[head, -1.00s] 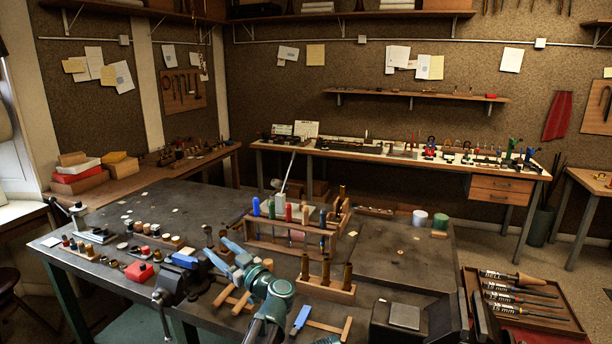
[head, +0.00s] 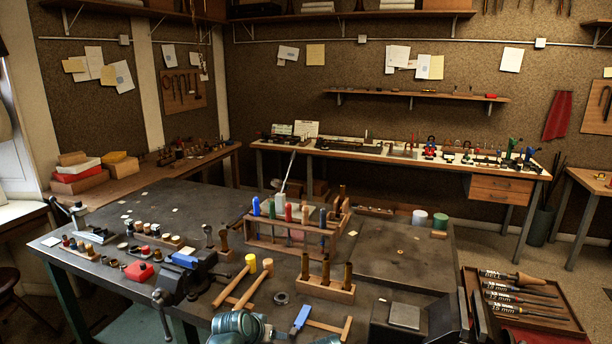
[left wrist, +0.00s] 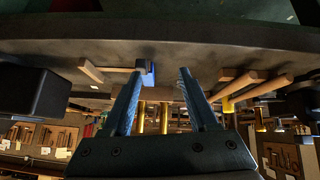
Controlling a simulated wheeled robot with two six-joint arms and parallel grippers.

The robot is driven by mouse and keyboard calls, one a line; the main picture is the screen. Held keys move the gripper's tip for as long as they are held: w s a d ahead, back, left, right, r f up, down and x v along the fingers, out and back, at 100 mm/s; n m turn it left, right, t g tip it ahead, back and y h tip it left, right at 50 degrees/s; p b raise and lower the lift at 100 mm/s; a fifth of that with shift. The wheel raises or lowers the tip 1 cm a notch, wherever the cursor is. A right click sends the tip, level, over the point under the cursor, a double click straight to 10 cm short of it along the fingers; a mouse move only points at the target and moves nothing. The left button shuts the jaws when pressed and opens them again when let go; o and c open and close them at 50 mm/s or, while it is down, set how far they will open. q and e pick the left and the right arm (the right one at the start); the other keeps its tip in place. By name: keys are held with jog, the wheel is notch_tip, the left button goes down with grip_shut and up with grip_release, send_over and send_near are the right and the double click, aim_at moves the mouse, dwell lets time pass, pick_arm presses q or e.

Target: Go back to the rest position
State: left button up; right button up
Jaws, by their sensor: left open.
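My left gripper (left wrist: 161,74) shows in the left wrist view with its two blue fingers spread apart and nothing between them. It is close to the bench's near edge, and the bench top (left wrist: 200,48) fills the upper part of that view. In the head view only teal links of my left arm show at the bottom edge; the fingers are not seen there. My right gripper is not in view.
On the bench (head: 150,205), two wooden-handled mallets (head: 243,285), a blue-headed hammer (head: 300,320), a vise (head: 183,278), a tool rack (head: 290,240) and a wooden block with brass pieces (head: 325,290) stand near my left arm. A tray of tools (head: 575,322) is at the right.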

pick_arm(q)
jog(key=s+a+f+n+g+y, duration=0.1)
jog(key=s+a+f+g+y, duration=0.2)
jog(key=s, duration=0.4)
jog(key=s+a+f+n+g, duration=0.2)
jog(key=s+a+g, duration=0.15)
jog(key=s, duration=0.25)
jog(key=s+d+f+m+b, duration=0.2)
jog(key=s+d+f+b, duration=0.1)
jog(key=d, duration=0.2)
jog(key=s+d+f+m+g+y+b, duration=0.1)
jog(key=s+d+f+m+b, duration=0.1)
jog(key=s+d+f, duration=0.1)
jog(key=shift+s+d+y+b, duration=0.35)
jog(key=shift+s+d, duration=0.2)
jog(key=shift+d, duration=0.3)
